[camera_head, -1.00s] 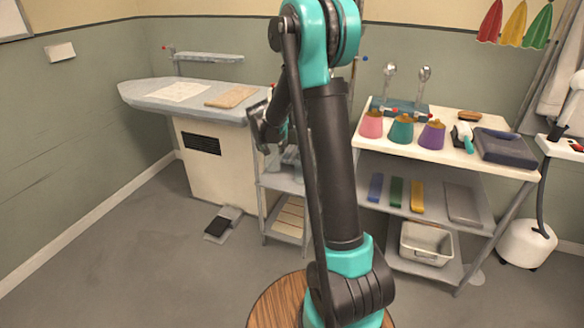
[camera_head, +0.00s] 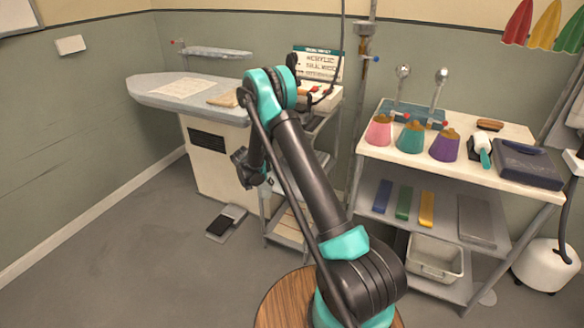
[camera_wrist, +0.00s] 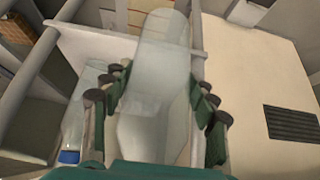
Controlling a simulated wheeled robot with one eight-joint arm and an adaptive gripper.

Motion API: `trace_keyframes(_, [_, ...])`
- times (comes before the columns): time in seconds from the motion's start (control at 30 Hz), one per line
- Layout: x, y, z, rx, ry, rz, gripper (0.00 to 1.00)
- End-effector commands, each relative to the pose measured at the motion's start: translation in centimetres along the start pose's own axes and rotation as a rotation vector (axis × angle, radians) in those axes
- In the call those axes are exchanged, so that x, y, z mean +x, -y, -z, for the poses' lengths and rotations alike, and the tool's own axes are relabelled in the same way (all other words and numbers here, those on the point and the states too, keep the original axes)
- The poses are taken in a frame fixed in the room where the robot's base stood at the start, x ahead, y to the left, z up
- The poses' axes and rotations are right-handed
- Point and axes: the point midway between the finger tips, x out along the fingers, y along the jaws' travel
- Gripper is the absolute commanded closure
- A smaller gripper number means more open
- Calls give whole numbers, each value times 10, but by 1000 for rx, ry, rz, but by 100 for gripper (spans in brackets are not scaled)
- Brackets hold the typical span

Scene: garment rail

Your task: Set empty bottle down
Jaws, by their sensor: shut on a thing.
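My gripper (camera_head: 250,168) hangs low beside the ironing station's cabinet, above the small shelf cart (camera_head: 280,242). In the wrist view my gripper (camera_wrist: 160,92) has its dark green fingers closed on both sides of a pale, see-through bottle (camera_wrist: 162,55). The bottle looks empty and lies lengthwise between the fingers. In the head view I cannot make out the bottle. The wrist view shows a pale shelf surface (camera_wrist: 92,48) behind it; I cannot tell whether the bottle touches it. A second clear bottle with a blue cap (camera_wrist: 68,156) is at the lower left.
The cream cabinet (camera_head: 213,155) under the ironing board (camera_head: 160,98) stands close to my gripper. A grey cart rail (camera_wrist: 30,75) runs along the left in the wrist view. A white-topped table (camera_head: 384,152) with coloured cones stands right. A pedal (camera_head: 226,222) lies on the floor.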

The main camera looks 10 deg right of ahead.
Motion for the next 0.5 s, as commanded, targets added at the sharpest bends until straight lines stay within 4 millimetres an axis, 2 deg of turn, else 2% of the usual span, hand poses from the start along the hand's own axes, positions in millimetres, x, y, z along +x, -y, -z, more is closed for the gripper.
trace_keyframes(0.3, [42,-1,66,2,0,-1,71])
trace_keyframes(0.5, [60,-1,94,0,0,-1,71])
